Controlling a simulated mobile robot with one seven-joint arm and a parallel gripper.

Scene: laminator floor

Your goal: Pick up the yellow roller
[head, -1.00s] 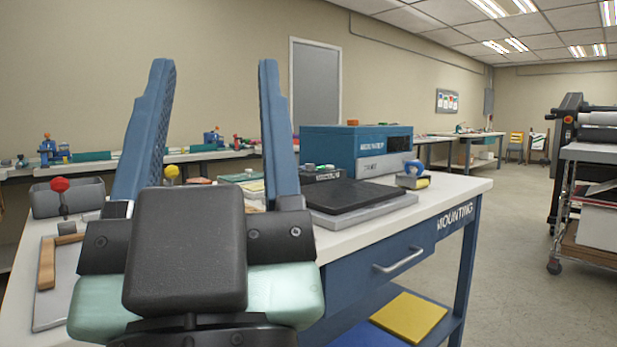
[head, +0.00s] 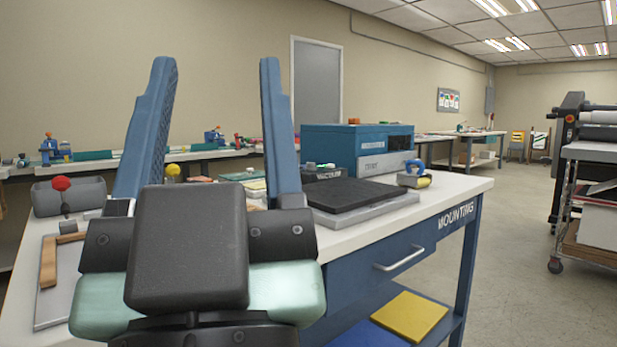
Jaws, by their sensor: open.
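My gripper (head: 216,62) is open and empty, its two blue fingers pointing up and away over the left part of the mounting table (head: 455,190).
A black pad on a grey plate (head: 375,207) lies between my gripper and the roller. A blue machine (head: 330,143) stands behind it. A red-knobbed tool (head: 61,184) and grey bin (head: 92,190) are at the left. The floor at right is open before a cart (head: 590,152).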

